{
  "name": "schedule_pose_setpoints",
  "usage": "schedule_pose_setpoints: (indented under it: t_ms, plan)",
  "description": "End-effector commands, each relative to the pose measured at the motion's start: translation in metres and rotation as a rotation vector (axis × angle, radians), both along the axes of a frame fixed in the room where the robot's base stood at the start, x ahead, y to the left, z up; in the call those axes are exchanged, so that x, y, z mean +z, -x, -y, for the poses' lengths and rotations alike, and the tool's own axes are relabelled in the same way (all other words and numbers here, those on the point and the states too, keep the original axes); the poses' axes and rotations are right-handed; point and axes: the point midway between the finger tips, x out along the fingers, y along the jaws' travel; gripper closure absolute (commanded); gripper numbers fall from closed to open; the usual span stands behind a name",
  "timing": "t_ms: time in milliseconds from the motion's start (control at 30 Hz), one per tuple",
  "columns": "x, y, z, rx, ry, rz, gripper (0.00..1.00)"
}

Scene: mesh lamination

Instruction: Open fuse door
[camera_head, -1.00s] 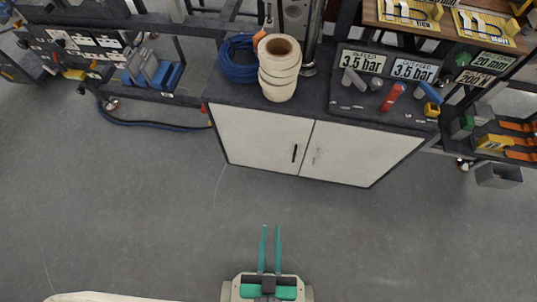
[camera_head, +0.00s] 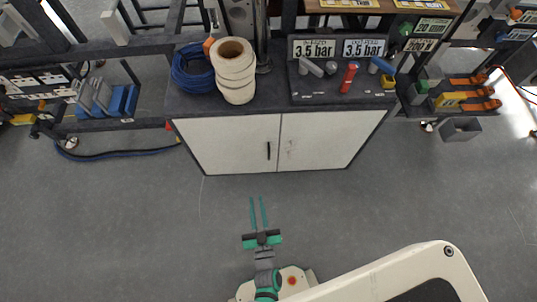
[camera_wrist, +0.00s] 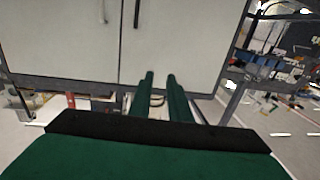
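The white two-door cabinet (camera_head: 228,146) stands ahead of my gripper, with both doors shut. A dark upright handle (camera_head: 268,150) is on its left door, near the middle seam. The right door (camera_head: 325,138) has small faint marks near the seam. No label shows which door is the fuse door. My gripper (camera_head: 257,198) is in front of the cabinet, apart from it, with its green fingers pointing at it. The fingers are parallel with an empty gap between them. The wrist view shows the gripper fingers (camera_wrist: 160,78) below the doors and the handle (camera_wrist: 136,14) at the top.
Tape rolls (camera_head: 235,70) and a coiled blue hose (camera_head: 192,72) sit on the cabinet top. A panel with levers and pressure signs (camera_head: 338,84) stands to their right. A grey bin (camera_head: 460,129) is at right. The floor before the cabinet is clear.

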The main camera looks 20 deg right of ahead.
Motion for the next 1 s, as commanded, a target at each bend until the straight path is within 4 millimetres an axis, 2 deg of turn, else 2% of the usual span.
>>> schedule_pose_setpoints:
  t_ms: [33,200,400,600,767,1000]
  plan:
    - [-0.015,-0.017,0.013,-0.005,0.005,0.01,0.83]
    - [-0.057,-0.064,0.048,0.019,0.004,0.028,0.83]
    - [-0.092,-0.098,0.09,0.058,-0.014,0.023,0.83]
    - [-0.106,-0.11,0.111,0.083,-0.027,0.013,0.83]
    - [-0.108,-0.12,0.114,0.087,-0.03,0.013,0.83]
    - [-0.107,-0.158,0.118,0.086,-0.029,0.013,0.83]
